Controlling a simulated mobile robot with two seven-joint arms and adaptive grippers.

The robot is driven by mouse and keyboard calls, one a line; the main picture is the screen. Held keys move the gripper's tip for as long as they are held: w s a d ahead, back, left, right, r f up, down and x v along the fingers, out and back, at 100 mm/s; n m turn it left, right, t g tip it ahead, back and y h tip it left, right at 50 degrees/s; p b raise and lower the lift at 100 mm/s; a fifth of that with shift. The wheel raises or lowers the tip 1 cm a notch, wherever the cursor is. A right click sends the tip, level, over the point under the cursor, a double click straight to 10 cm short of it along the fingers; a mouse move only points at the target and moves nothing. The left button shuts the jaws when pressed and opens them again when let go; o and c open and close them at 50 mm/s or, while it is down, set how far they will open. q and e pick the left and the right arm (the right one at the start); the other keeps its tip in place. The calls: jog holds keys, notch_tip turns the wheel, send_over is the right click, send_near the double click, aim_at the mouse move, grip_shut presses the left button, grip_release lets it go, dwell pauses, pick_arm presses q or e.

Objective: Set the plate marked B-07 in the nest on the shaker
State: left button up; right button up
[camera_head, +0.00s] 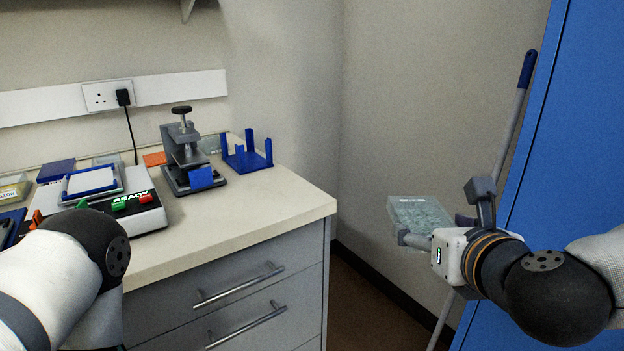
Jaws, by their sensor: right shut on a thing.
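My right gripper (436,229) is shut on a clear, greenish plate (418,211). It holds the plate in the air, right of the bench and apart from it, and the plate looks slightly tilted. I cannot read any mark on it. The shaker (140,210) is a light grey box at the bench's left, with a READY sign and red and green buttons. On its top is a blue-edged nest (65,190) with a pale surface inside.
A grey press (181,150) with a black knob and a blue upright holder (246,158) stand behind, right of the shaker. Several flat coloured pieces lie along the wall. The bench top (270,205) is clear at front right. A blue cabinet (570,130) stands at right.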

jog(key=w+a+r+n+g+y, duration=0.1)
jog(key=w+a+r+n+y, duration=0.1)
jog(key=a, duration=0.5)
jog(key=w+a+r+n+g+y, duration=0.1)
jog(key=w+a+r+n+y, duration=0.1)
jog(key=a+r+n+y, duration=0.2)
jog(key=a+y, duration=0.1)
jog(key=a, duration=0.2)
jog(key=shift+w+a+n+g, duration=0.3)
jog(key=shift+a+n+g, duration=0.05)
jog(key=shift+n+g, duration=0.05)
